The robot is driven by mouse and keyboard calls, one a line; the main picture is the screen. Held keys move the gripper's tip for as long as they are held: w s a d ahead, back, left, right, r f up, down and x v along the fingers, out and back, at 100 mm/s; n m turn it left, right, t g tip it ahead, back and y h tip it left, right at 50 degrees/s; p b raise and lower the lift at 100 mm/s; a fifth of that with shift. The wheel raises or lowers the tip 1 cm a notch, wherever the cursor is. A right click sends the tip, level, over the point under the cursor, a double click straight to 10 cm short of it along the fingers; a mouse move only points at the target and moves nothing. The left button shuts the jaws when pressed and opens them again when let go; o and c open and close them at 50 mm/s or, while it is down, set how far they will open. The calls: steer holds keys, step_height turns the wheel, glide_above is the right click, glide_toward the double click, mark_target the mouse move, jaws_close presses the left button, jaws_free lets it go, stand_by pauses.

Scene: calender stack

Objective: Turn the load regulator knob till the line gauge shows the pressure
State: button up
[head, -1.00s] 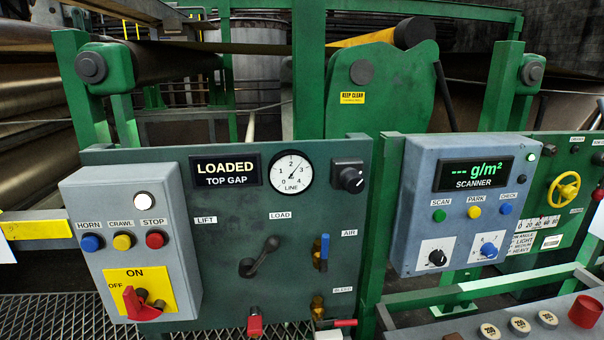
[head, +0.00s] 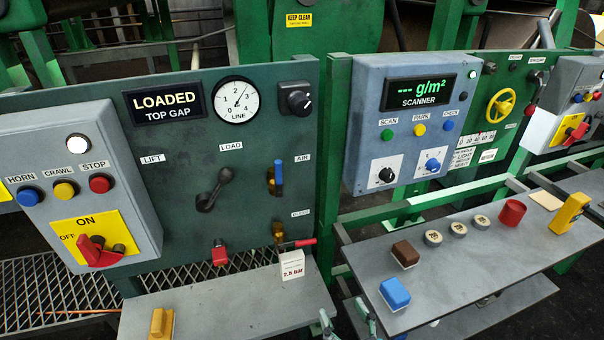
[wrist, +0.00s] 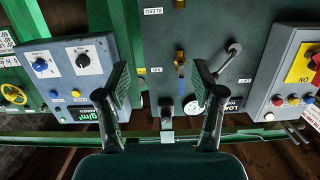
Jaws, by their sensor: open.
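The line gauge (head: 237,100) is a round white dial on the dark green panel; its needle points up and right, between 2 and 3. A black knob with a white mark (head: 295,99) sits just right of the gauge, on a dark square plate. I take it as the load regulator; no label on it is readable. The wrist view is upside down; there the gauge (wrist: 192,108) is partly covered by a finger and the knob (wrist: 166,105) shows between the fingers. My gripper (wrist: 160,70) is open and empty, facing the panel.
A bent grey lever (head: 214,190) under LOAD and a blue-handled valve (head: 278,175) under AIR stick out below the knob. A grey button box (head: 130,150) is at left, the scanner box (head: 405,120) at right. A shelf (head: 450,265) with small objects juts out lower right.

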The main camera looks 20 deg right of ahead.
steer(key=w+r, duration=0.6)
steer(key=t, duration=0.2)
glide_toward(304, 108)
steer(key=w, duration=1.1)
steer(key=shift+w+r, duration=0.1)
steer(key=c, duration=1.2)
